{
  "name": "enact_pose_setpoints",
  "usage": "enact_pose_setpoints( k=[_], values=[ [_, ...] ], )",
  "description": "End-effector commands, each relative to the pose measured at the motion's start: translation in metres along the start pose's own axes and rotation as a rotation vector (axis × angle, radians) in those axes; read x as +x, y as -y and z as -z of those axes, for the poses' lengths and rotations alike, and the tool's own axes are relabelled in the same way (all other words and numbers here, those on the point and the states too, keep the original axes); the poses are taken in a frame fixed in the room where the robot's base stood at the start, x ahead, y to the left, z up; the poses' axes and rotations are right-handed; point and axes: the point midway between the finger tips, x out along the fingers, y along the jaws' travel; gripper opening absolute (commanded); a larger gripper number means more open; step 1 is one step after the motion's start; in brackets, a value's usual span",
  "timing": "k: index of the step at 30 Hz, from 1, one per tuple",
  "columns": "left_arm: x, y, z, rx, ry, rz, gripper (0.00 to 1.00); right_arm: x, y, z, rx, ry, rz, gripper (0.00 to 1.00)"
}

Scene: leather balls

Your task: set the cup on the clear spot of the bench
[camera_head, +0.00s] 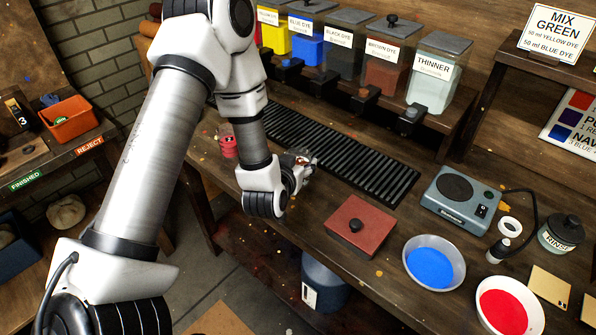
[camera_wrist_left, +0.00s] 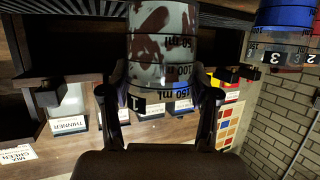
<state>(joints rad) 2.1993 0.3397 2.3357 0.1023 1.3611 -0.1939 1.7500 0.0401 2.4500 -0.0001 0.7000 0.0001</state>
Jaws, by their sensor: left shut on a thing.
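My left gripper (camera_head: 302,168) is shut on a clear measuring cup (camera_wrist_left: 165,45) with dark red-brown stains, ml marks and a black "1" tag. In the left wrist view the fingers of the gripper (camera_wrist_left: 163,88) sit on both sides of the cup. In the head view the cup is mostly hidden by the gripper, over the left part of the wooden bench (camera_head: 318,205). I cannot tell whether the cup touches the bench. My right gripper is not in view.
A black ribbed strip (camera_head: 340,150) runs behind the gripper. Dye tanks and a thinner tank (camera_head: 435,85) stand on a shelf behind it. A red item (camera_head: 228,147) stands left of the gripper.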

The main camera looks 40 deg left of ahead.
Motion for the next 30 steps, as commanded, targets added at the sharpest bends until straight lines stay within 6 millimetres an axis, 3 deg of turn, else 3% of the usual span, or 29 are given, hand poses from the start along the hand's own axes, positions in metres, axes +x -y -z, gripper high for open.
enact_pose_setpoints(
  k=[9, 20, 21, 22, 23, 30],
  values=[
    [0.011, -0.001, -0.032, 0.002, 0.005, 0.0, 0.14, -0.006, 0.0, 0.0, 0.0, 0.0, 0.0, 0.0],
    [0.013, -0.001, -0.037, 0.001, 0.003, 0.0, 0.14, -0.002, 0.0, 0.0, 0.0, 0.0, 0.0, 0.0],
    [0.013, -0.001, -0.036, 0.001, 0.004, 0.0, 0.72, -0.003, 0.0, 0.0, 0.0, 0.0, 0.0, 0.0],
    [0.013, -0.001, -0.036, 0.001, 0.004, 0.0, 0.82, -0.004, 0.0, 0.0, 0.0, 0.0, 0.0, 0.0],
    [0.013, -0.001, -0.036, 0.001, 0.004, 0.0, 0.86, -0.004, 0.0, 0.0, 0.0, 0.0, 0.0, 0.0],
    [0.012, -0.001, -0.036, 0.001, 0.004, 0.0, 0.86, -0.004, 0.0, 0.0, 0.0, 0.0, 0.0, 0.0]
  ],
)
